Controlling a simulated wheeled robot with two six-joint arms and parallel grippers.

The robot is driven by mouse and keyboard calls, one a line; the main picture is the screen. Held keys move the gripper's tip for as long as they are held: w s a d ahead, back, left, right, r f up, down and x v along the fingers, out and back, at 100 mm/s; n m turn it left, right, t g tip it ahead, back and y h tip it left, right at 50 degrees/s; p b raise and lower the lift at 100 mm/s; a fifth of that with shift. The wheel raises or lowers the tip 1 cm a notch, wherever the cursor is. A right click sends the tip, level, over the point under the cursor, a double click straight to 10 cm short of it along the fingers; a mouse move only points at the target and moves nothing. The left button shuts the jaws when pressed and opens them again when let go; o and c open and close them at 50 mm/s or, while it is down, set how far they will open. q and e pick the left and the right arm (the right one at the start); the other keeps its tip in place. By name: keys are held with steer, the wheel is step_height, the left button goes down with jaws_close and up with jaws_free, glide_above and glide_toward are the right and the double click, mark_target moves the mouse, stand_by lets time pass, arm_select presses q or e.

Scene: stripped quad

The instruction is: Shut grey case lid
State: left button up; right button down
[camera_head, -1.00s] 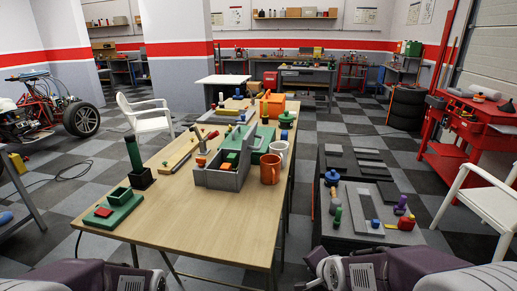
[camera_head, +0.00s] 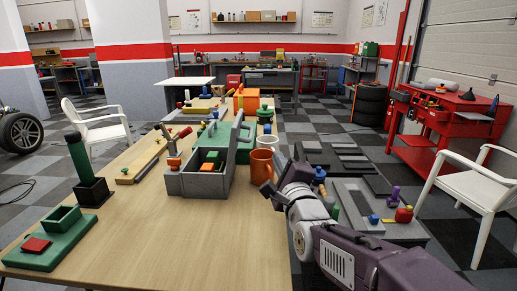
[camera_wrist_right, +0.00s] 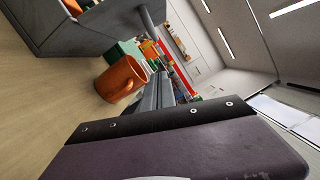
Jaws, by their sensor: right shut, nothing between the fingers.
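The grey case (camera_head: 204,186) stands on the wooden table, open at the top, with a green block (camera_head: 211,157) and a red-orange block (camera_head: 207,167) inside. Its grey lid (camera_head: 235,142) stands up, tilted, on the case's right side. In the right wrist view the case (camera_wrist_right: 75,38) is at the upper left. My right gripper (camera_head: 268,188) is shut and empty over the table's right edge, in front of the orange mug and to the right of the case, apart from the lid. In the wrist view its fingers (camera_wrist_right: 166,92) point past the mug. My left gripper is out of view.
An orange mug (camera_head: 261,168) stands right of the case, with a white mug (camera_head: 268,143) behind it. A green block tray (camera_head: 52,240) and a dark holder with a green cylinder (camera_head: 92,191) stand at left. The front middle of the table (camera_head: 160,235) is clear.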

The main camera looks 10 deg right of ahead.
mark_target(243, 139)
steer(key=w+a+r+p, duration=0.1)
steer(key=w+a+r, duration=0.1)
steer(key=w, duration=0.5)
steer(key=shift+w+a, duration=0.2)
steer(key=shift+a, duration=0.4)
